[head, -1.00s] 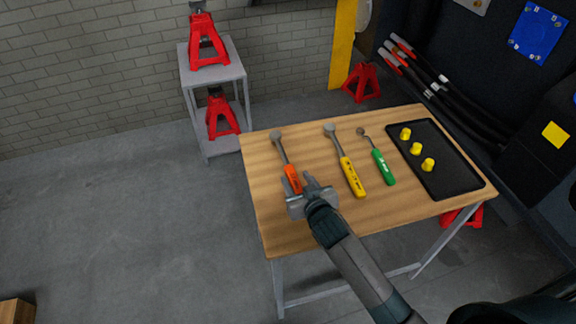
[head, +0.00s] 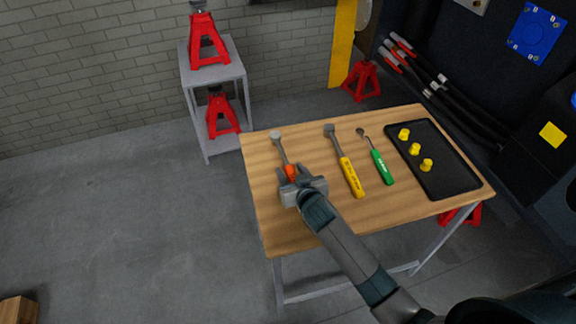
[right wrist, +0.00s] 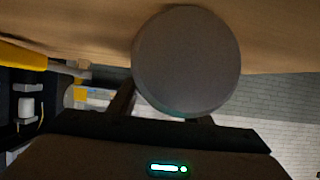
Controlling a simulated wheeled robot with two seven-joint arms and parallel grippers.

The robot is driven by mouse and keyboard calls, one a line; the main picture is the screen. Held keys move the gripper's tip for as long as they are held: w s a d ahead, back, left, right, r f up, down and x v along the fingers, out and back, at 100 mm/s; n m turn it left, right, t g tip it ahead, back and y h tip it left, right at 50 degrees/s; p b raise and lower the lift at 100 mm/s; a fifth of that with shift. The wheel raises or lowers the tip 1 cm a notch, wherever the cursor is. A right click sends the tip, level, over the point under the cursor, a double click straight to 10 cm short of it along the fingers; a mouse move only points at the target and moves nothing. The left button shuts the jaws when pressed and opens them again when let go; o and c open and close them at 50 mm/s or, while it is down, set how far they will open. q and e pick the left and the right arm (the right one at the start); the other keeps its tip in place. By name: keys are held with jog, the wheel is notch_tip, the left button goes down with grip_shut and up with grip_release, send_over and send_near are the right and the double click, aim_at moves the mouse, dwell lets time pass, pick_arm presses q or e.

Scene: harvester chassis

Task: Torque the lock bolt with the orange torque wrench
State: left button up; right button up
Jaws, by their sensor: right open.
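The orange torque wrench (head: 283,154) lies on the wooden table, its round grey head toward the far edge. My right gripper (head: 293,173) is open at its orange handle, with a finger on either side in the head view. The gripper hides the near end of the handle. In the right wrist view a large grey disc (right wrist: 186,61) fills the space before the fingers; I cannot tell for sure what it is. I cannot make out the lock bolt. My left gripper is not in view.
A yellow-handled wrench (head: 351,175) and a green-handled tool (head: 381,167) lie to the right on the table (head: 270,230). A black tray (head: 455,180) holds several yellow caps. A grey shelf (head: 240,68) with red jack stands is behind. The table's left strip is clear.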

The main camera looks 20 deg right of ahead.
dwell(0.4)
grip_shut()
jog(key=shift+r, duration=0.1)
jog(key=shift+r, duration=0.1)
jog(key=shift+r, duration=0.6)
jog(key=r, duration=0.2)
jog(key=r+b, duration=0.1)
jog(key=shift+s+d, duration=0.25)
jog(key=shift+s, duration=0.1)
jog(key=s+d+r+b, duration=0.1)
jog(key=s+d+r, duration=0.5)
jog(key=s, duration=0.3)
jog(key=shift+r+b, duration=0.3)
jog(key=shift+b, duration=0.05)
